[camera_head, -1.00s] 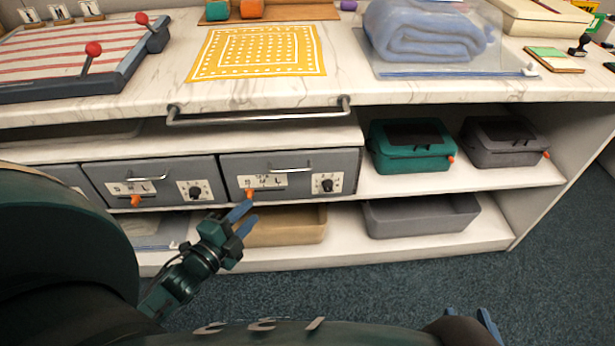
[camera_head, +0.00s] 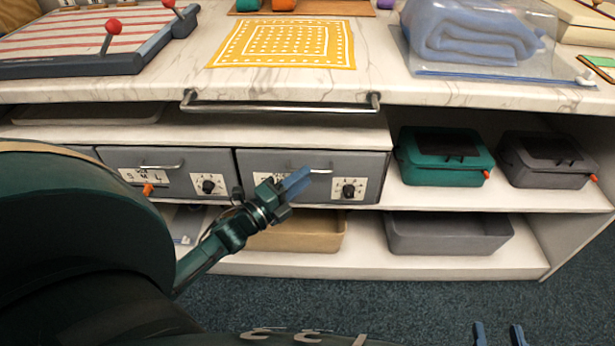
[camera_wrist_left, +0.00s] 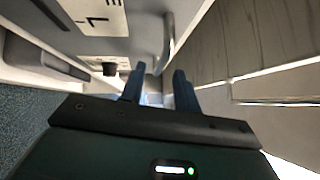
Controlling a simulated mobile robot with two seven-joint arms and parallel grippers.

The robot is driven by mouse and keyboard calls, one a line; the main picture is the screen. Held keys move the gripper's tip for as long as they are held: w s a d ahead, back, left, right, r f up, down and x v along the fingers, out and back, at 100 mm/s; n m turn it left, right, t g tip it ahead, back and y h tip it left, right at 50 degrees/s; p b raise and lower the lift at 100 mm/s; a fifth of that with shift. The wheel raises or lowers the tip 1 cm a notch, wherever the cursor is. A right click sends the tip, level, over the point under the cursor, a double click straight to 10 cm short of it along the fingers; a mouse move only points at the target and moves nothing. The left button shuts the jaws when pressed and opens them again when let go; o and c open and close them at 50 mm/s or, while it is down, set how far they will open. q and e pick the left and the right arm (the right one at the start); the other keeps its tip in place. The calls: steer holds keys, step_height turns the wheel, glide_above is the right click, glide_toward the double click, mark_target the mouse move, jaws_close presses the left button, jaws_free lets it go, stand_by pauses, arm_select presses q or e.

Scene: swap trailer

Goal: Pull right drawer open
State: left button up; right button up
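The right drawer (camera_head: 374,165) has a grey front with a bar handle (camera_head: 320,171), a white label and a black knob (camera_head: 348,190). It looks shut, in line with its neighbour. My left gripper (camera_head: 298,184) is in front of it, just below the handle, hiding part of the label. In the left wrist view the handle (camera_wrist_left: 168,38) runs down toward the gap between the two blue fingers of my left gripper (camera_wrist_left: 159,82), which stand apart. I cannot tell whether the handle is between them. My right gripper (camera_head: 498,335) is open and empty at the bottom edge.
Another grey drawer (camera_head: 172,172) with an orange slider (camera_head: 148,189) is on the left. A metal rail (camera_head: 280,107) runs along the worktop (camera_head: 170,88) above. A tan bin (camera_head: 300,232) and a grey bin (camera_head: 450,235) sit below; a green case (camera_head: 445,157) stands right.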

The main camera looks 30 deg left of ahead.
arm_select(q)
steer(key=shift+x, duration=1.2)
steer(key=shift+c, duration=0.4)
jaws_close()
